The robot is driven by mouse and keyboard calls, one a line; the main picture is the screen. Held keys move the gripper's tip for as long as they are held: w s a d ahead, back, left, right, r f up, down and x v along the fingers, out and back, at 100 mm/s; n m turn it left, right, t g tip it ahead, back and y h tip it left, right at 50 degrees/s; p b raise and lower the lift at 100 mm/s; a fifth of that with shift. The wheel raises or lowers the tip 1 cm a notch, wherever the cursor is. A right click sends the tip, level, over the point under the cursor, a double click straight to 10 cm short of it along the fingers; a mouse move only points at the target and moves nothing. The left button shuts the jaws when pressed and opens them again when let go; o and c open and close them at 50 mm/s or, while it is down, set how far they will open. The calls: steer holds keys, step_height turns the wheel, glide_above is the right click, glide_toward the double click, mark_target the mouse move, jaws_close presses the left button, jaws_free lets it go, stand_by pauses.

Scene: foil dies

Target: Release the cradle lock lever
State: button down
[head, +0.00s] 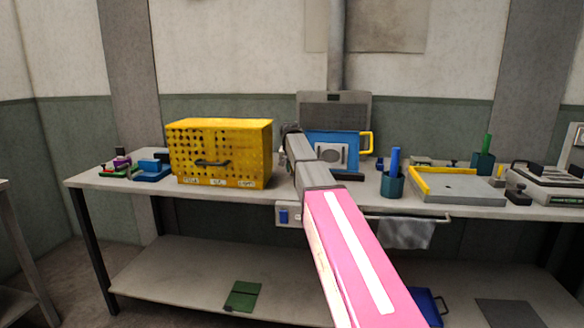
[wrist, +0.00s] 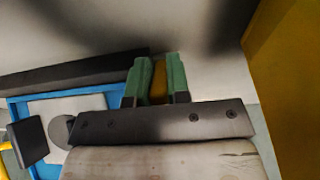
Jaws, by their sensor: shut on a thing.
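The blue cradle-like frame (head: 349,139) with a grey plate and round disc stands at the back of the bench. A yellow handle (head: 367,141) is on its right side. The frame also shows in the wrist view (wrist: 47,172), at lower left. My gripper (wrist: 157,68) has green fingers closed on an amber piece (wrist: 159,82) beside the frame. The piece may be the lock lever, but its ends are hidden, so I cannot tell. In the head view my arm hides the fingers.
A yellow perforated box (head: 221,152) stands left of my arm, close beside the gripper in the wrist view (wrist: 290,75). A teal cup (head: 392,186) with a blue rod and a yellow-edged grey tray (head: 462,187) stand to the right. Bare bench (head: 240,197) shows in front of the box.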

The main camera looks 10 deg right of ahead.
steer(key=t, duration=0.1)
steer(key=s+f+t, duration=0.1)
steer(key=shift+s+a+t+h, duration=0.2)
steer(key=shift+t+h, duration=0.2)
steer(key=shift+f+t+h, duration=0.3)
steer(key=shift+f+t, duration=0.1)
steer(key=shift+t, duration=0.5)
steer(key=c, duration=1.1)
jaws_free()
steer(key=v, duration=1.1)
steer(key=shift+f, duration=0.1)
steer(key=shift+c, duration=0.2)
